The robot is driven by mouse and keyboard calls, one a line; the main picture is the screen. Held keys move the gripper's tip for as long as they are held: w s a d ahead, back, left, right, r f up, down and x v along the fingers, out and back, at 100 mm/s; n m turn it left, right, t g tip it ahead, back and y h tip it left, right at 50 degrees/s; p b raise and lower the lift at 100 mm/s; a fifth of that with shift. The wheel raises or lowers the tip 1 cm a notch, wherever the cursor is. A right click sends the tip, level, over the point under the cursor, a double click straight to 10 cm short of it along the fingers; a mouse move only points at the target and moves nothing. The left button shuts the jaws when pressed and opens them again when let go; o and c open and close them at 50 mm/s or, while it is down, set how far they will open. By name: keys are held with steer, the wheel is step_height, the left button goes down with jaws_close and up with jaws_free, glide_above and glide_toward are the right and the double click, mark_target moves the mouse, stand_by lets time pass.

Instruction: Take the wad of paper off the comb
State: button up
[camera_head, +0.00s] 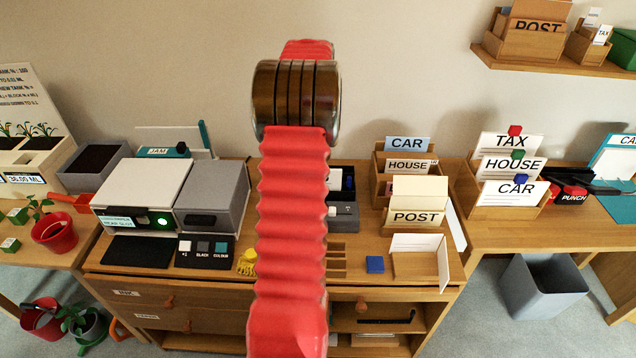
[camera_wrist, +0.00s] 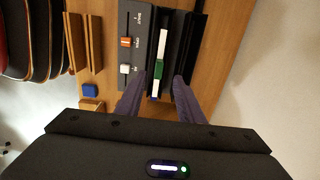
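In the wrist view, a dark grey machine (camera_wrist: 134,25) with an orange and a white slider lies below my gripper (camera_wrist: 162,80). A narrow white strip (camera_wrist: 162,45), which looks like the wad of paper seen edge-on, stands in the machine's black slot. A green piece (camera_wrist: 158,72) sits partway along it. My two purple-grey fingers are apart, one on each side of the strip's near end. I cannot tell whether they touch anything. The comb cannot be made out. In the head view, the machine (camera_head: 343,215) is partly hidden by my red arm, and my gripper is hidden.
A blue block (camera_head: 375,264) and wooden slats (camera_head: 337,261) lie near the machine. Card holders marked POST (camera_head: 415,217) and CAR (camera_head: 514,190) stand to the right. A white and grey device (camera_head: 145,195) stands left. Bare desk top (camera_head: 351,283) shows at the front.

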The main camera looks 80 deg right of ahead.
step_height(320, 180, down, 8)
steer(key=shift+r, duration=0.2)
stand_by(0.3)
steer(key=shift+a+f, duration=0.1)
steer(key=shift+f, duration=2.5)
steer(key=shift+c, duration=0.3)
jaws_close()
